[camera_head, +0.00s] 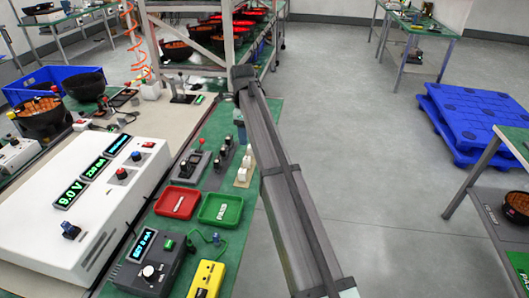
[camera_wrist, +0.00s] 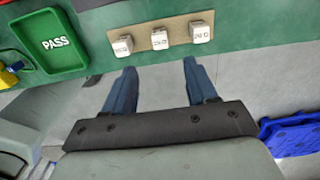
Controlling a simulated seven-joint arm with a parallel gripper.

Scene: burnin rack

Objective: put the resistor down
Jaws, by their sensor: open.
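My gripper (camera_wrist: 160,66) is open, and nothing shows between its two blue fingers. In the head view the white blocks (camera_head: 243,174) stand beside my arm, which hides most of my gripper.
A green PASS tray (camera_head: 220,209) and a red tray (camera_head: 177,202) lie on the green mat. A white power supply (camera_head: 62,200), a dark meter (camera_head: 145,270) and a yellow device (camera_head: 206,280) stand nearby. Floor is open right of the bench, with blue pallets (camera_head: 475,118) beyond.

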